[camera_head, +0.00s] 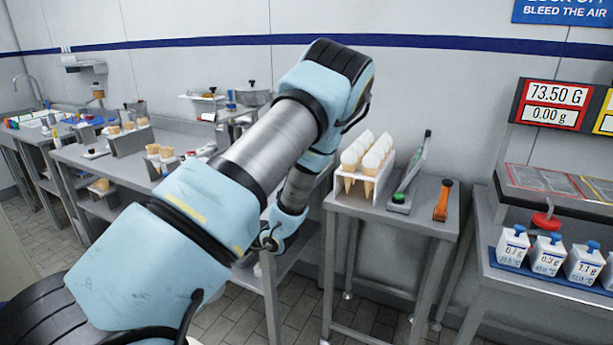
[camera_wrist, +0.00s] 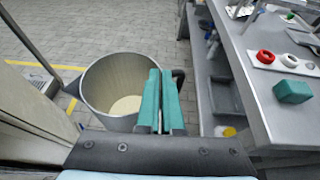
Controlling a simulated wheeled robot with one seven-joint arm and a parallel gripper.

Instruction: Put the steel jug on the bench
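The steel jug (camera_wrist: 95,95) is in the wrist view, an open round metal vessel with pale cream-coloured stuff at its bottom. A dark handle (camera_wrist: 179,86) shows at its right side. My gripper (camera_wrist: 160,88) has two teal fingers close together at the jug's right wall near the handle; they look closed on that wall. The jug's lower part is hidden. In the head view my arm hides the gripper, and I do not see the jug there. The steel bench (camera_head: 128,172) is at left in the head view; a bench with a lower shelf (camera_wrist: 243,88) is right of the jug in the wrist view.
A small table (camera_head: 395,217) holds a rack of cones (camera_head: 368,165), with tools beside it. A scale display (camera_head: 550,105) and white blocks (camera_head: 548,253) are at right. Red (camera_wrist: 265,57) and green (camera_wrist: 293,92) objects lie on the bench in the wrist view. Tiled floor is clear.

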